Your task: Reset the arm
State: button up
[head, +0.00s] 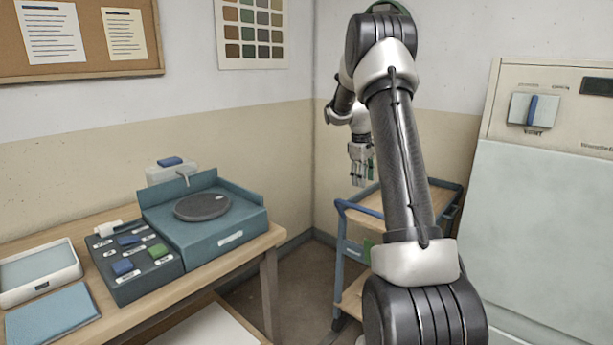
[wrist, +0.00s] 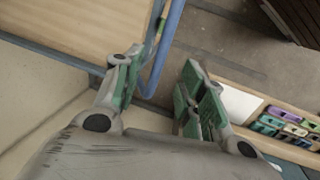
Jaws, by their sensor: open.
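My gripper (head: 361,168) hangs at the end of my raised arm, above the far side of the blue-railed cart (head: 340,222) in the head view. In the wrist view my gripper (wrist: 163,82) shows its two green-padded fingers spread apart, with nothing between them. Part of my arm crosses the middle of the head view and hides some of the cart.
A wooden bench (head: 262,241) at left holds a blue wheel unit (head: 225,236), a button box (head: 132,262) and a white tray (head: 42,280). A large pale cabinet (head: 540,220) stands at right. Several coloured pieces (wrist: 285,128) lie at right in the wrist view.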

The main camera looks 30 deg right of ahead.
jog(key=s+a+f+m+g+y, duration=0.1)
jog(key=s+a+f+m, duration=0.1)
jog(key=s+a+m, duration=0.4)
jog(key=s+a+r+t, duration=0.1)
jog(key=s+a+r, duration=0.3)
jog(key=s+a, duration=0.3)
jog(key=s+a+r+n+t, duration=0.1)
jog(key=s+a+r+t, duration=0.1)
jog(key=s+a+r, duration=0.3)
jog(key=s+a+r+n+t+y, duration=0.1)
jog(key=s+a+r, duration=0.4)
jog(key=s+a, duration=0.5)
jog(key=shift+s+a+r+t, duration=0.15)
jog(key=shift+s+t, duration=0.15)
jog(key=shift+s, duration=2.85)
